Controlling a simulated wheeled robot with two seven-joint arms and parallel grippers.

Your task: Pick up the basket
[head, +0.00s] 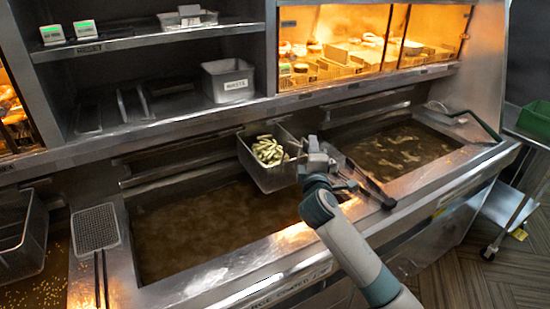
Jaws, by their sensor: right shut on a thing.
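The basket (265,178) is a grey metal fry basket with pale yellow-green fries (269,151) in it. It is at the back right of the middle oil vat (205,228), close to the divider between the vats. My right gripper (313,160) is at the basket's right side and is shut on it, apparently at the handle end. The fingertips are small and partly hidden by the wrist. I cannot tell whether the basket is clear of its support. My left gripper is not in view.
A second vat (395,150) with food in its oil lies to the right. A dark-handled tool (372,185) rests on the divider. A mesh skimmer (95,228) lies at left, near another basket (22,240).

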